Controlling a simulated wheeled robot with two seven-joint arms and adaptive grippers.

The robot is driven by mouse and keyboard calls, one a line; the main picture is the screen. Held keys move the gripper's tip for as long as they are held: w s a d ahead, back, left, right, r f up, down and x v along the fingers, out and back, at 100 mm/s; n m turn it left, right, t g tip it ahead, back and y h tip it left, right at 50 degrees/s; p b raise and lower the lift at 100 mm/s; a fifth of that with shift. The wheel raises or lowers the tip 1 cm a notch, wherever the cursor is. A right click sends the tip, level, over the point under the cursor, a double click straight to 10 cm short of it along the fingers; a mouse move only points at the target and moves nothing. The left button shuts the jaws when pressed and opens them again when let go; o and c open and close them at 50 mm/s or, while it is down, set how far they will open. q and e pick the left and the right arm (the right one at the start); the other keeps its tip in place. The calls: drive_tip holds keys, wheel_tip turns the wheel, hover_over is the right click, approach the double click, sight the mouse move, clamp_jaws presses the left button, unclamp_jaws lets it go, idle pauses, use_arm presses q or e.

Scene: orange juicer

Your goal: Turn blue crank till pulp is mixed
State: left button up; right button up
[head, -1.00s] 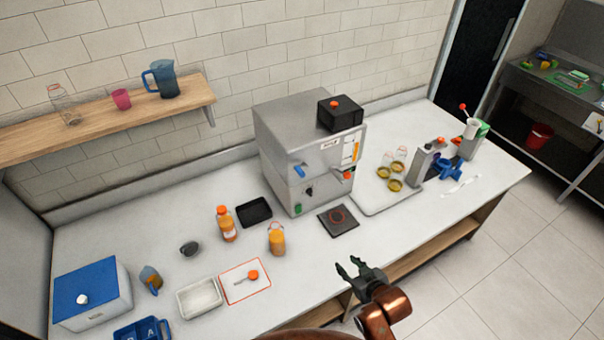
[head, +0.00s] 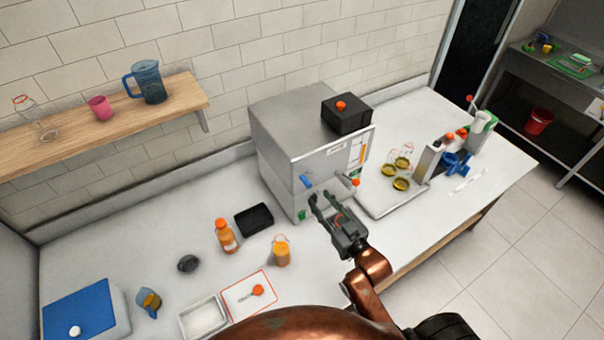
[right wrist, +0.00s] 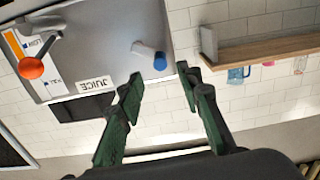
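The grey juicer (head: 283,145) stands against the wall on the white counter. Its blue crank (head: 306,181) sticks out from the left part of the front face. In the right wrist view, which is turned over, the crank shows as a pale arm with a blue knob (right wrist: 160,62). My right gripper (head: 323,198) is in front of the juicer, just below and right of the crank in the head view. Its two green-padded fingers are apart in the right wrist view (right wrist: 162,82), empty, with the knob beyond the gap. Pulp is not visible. My left gripper is not in view.
An orange knob (head: 356,183) sits right of the crank on the juicer. A black box (head: 347,115) stands on top. Orange bottles (head: 227,237) and a black tray (head: 254,219) are to the left. A pale tray (head: 375,207) with jars lies to the right.

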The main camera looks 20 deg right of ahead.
sight(311, 188)
drive_tip(key=shift+w+a+r, duration=0.1)
drive_tip(key=shift+w+a, duration=0.05)
drive_tip(key=shift+w, duration=0.85)
drive_tip(key=w, duration=0.1)
drive_tip(key=w+p, duration=0.1)
drive_tip(key=w, duration=0.1)
drive_tip(key=shift+w+a+r, duration=0.15)
drive_tip(key=shift+w+a, duration=0.05)
drive_tip(key=shift+a, duration=0.05)
drive_tip(key=shift+w+a+p, duration=0.1)
drive_tip(key=shift+w+p, duration=0.2)
drive_tip(key=shift+w, duration=1)
drive_tip(key=shift+f, duration=0.2)
drive_tip(key=c, duration=0.7)
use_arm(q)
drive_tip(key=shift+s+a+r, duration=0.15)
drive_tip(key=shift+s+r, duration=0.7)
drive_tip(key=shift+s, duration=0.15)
use_arm(e)
clamp_jaws()
